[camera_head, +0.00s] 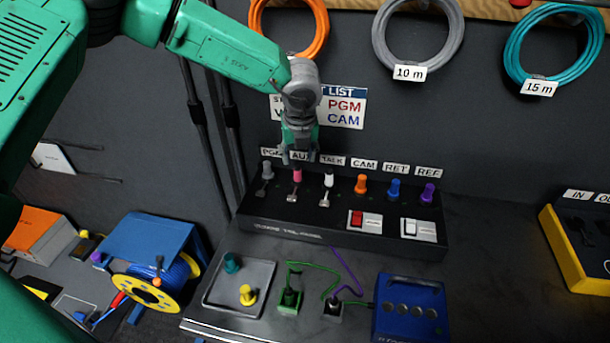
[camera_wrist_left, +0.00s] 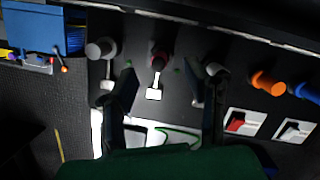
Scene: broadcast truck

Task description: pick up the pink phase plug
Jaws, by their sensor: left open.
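The pink phase plug (camera_head: 297,175) stands in the black panel (camera_head: 340,237) under the AUX label, between a grey plug (camera_head: 267,170) and a white plug (camera_head: 328,181). My left gripper (camera_head: 299,156) is just above the pink plug in the head view, pointing down. In the left wrist view its two fingers (camera_wrist_left: 174,80) are spread apart, with nothing held between them. I cannot tell whether a finger touches a plug.
Orange (camera_head: 361,184), blue (camera_head: 394,190) and purple (camera_head: 428,194) plugs continue the row to the right. A grey tray (camera_head: 208,300) with teal and yellow plugs lies in front. A blue box (camera_head: 411,306) sits front right. Coiled cables hang on the wall behind.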

